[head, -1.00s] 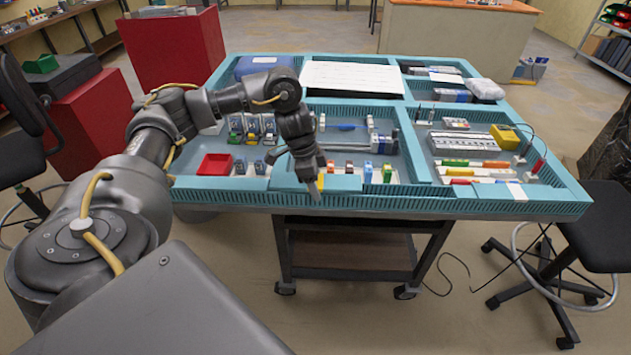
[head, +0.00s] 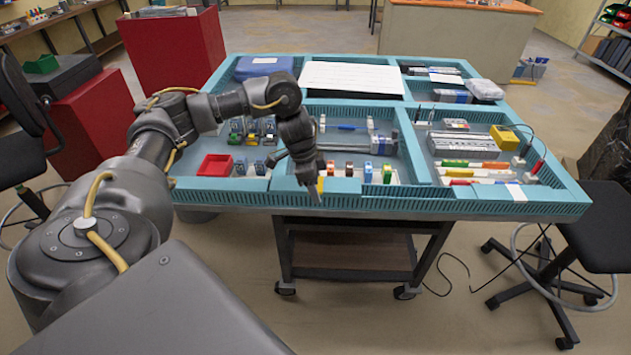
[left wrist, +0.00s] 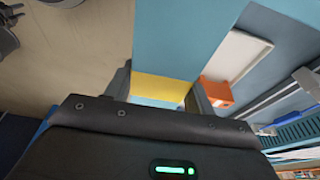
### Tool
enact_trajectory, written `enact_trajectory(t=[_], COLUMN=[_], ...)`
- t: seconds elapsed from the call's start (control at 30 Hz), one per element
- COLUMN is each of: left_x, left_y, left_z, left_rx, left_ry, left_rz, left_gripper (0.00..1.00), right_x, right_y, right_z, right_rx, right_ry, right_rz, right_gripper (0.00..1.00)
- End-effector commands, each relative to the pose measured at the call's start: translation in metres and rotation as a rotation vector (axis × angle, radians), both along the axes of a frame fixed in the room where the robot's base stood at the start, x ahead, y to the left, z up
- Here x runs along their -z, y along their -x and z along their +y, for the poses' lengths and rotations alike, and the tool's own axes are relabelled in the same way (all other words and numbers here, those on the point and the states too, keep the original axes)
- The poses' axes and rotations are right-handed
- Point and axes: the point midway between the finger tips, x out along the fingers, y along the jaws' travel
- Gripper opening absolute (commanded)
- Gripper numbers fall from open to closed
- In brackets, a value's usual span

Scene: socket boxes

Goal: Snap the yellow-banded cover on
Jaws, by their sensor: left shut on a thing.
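My left gripper (head: 316,190) points down at the front edge of the teal tray table (head: 450,204). My right gripper is not in view.
A red bin (head: 215,165) lies left of the socket boxes. Small blocks, including a blue one (head: 368,172) and a green one (head: 387,174), stand right of my gripper. An orange block (left wrist: 217,92) is close to one finger in the wrist view. Teal walls divide the compartments.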

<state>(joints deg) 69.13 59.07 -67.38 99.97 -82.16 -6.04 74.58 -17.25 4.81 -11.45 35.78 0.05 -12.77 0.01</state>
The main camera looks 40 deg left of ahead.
Motion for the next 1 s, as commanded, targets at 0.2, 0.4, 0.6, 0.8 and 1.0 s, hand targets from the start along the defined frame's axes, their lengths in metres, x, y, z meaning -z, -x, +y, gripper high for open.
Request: enact_trajectory(t=[0.2,0.4,0.6,0.8,1.0], left_x=[0.004,0.008,0.012,0.013,0.013], left_y=[0.0,0.0,0.0,0.0,0.0], left_z=[0.0,0.0,0.0,0.0,0.0], left_rx=[0.0,0.0,0.0,0.0,0.0], left_ry=[0.001,0.0,0.0,0.0,0.0], left_rz=[-0.001,0.0,0.001,0.001,0.001], left_gripper=[0.11,0.11,0.11,0.11,0.8], right_x=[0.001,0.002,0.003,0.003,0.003], right_y=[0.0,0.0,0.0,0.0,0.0], right_z=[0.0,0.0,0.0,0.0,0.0], right_rx=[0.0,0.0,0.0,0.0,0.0], right_ry=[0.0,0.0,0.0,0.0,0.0], right_rz=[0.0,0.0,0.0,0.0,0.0], right_gripper=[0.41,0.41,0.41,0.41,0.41])
